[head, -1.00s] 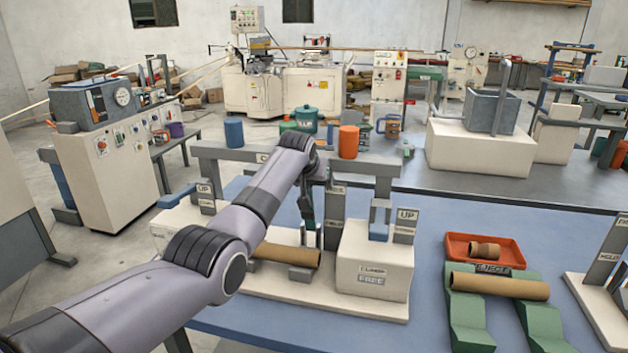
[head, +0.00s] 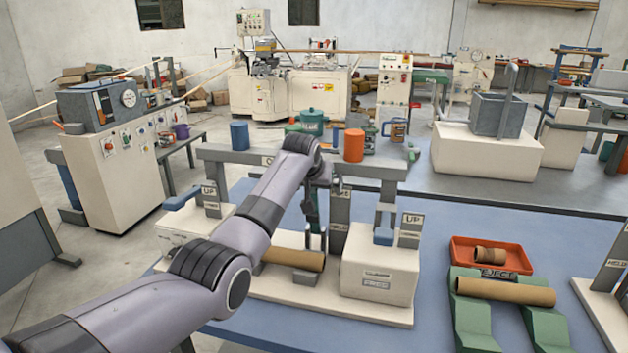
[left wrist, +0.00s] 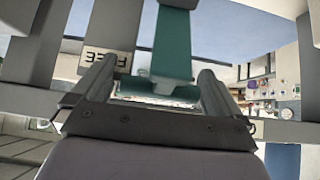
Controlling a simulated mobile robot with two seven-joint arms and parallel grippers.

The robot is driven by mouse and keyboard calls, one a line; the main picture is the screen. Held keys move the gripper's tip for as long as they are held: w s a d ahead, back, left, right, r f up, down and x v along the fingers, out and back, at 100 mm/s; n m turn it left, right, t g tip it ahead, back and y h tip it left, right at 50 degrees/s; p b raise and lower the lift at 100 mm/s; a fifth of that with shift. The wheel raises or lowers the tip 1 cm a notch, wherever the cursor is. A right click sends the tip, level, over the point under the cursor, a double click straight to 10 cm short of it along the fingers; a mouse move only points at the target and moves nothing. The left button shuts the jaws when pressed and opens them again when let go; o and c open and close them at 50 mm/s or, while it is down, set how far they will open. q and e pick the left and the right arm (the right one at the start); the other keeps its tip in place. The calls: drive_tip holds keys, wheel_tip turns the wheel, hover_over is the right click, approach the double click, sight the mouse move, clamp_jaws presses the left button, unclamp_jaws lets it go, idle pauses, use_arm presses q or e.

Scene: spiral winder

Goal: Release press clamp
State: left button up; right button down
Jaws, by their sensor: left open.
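The press (head: 220,156) is a grey frame on a cream base, with plates reading UP at both sides. A cream block (head: 380,268) at its right carries a label that reads FREE. A brown tube (head: 293,259) lies on the base under the frame. My left gripper (head: 314,226) points down at the middle of the press, above the tube. In the left wrist view its two fingers (left wrist: 155,88) are apart, with a teal upright bar (left wrist: 172,45) between them. I cannot tell whether they touch it. My right gripper is out of view.
Blue (head: 239,136) and orange (head: 354,145) cylinders stand behind the frame. At right, green V-blocks (head: 470,320) hold another brown tube (head: 505,292), with an orange tray (head: 462,252) behind. The blue table top between press and V-blocks is clear.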

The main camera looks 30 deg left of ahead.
sight(313, 190)
use_arm(q)
drive_tip(key=shift+v, duration=2.75)
drive_tip(key=shift+s+d+f, duration=0.1)
drive_tip(key=shift+f, duration=0.05)
